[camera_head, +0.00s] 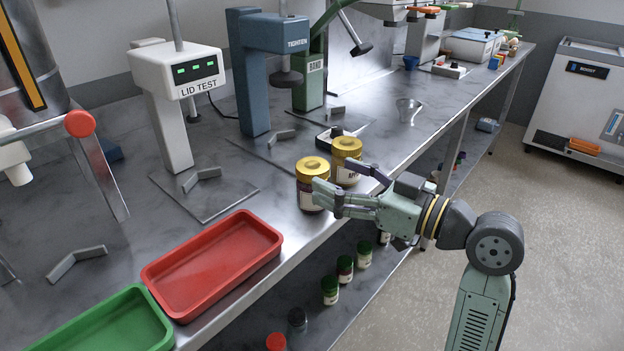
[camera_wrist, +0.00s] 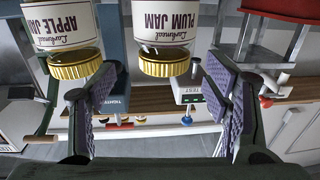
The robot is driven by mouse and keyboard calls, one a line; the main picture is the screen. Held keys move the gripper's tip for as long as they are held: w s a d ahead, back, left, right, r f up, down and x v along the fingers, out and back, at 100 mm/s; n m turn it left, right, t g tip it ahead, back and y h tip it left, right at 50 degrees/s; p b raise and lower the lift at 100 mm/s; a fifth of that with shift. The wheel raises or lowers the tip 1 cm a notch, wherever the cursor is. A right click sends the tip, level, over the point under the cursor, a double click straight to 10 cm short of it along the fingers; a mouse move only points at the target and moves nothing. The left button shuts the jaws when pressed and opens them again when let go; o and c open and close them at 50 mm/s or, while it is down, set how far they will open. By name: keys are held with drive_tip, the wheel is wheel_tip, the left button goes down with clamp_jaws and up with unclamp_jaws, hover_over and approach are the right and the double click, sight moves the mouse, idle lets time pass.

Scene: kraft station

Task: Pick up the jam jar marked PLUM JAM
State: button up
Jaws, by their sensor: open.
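The PLUM JAM jar (camera_wrist: 163,30) has a gold lid, a white label and dark contents. In the wrist view it appears upside down, in the gap between my fingers. In the head view the nearer gold-lidded jar (camera_head: 304,193) stands at the bench's front edge, partly hidden by a fingertip. My gripper (camera_head: 345,183) is open and empty, reaching from the right; its fingers also show in the wrist view (camera_wrist: 145,80). The APPLE JAM jar (camera_wrist: 62,25) stands close beside, outside the left finger in that view; it is the farther jar (camera_head: 347,148) in the head view.
A red tray (camera_head: 205,305) and a green tray (camera_head: 150,330) lie on the bench at the front left. The LID TEST stand (camera_head: 170,115) and blue TIGHTEN press (camera_head: 252,85) stand behind the jars. Small jars (camera_head: 345,269) sit on the lower shelf.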

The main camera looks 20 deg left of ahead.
sight(326, 172)
drive_tip(key=x, duration=0.1)
drive_tip(key=p+x, duration=0.1)
drive_tip(key=x, duration=0.1)
drive_tip(key=p+x, duration=0.1)
drive_tip(key=shift+s+a+r, duration=0.2)
drive_tip(key=shift+a+r, duration=0.05)
drive_tip(key=shift+r, duration=0.1)
drive_tip(key=shift+w+a+f, duration=0.15)
drive_tip(key=shift+w+a, duration=0.05)
drive_tip(key=shift+a, duration=0.3)
drive_tip(key=shift+c, duration=0.5)
drive_tip(key=c, duration=1.5)
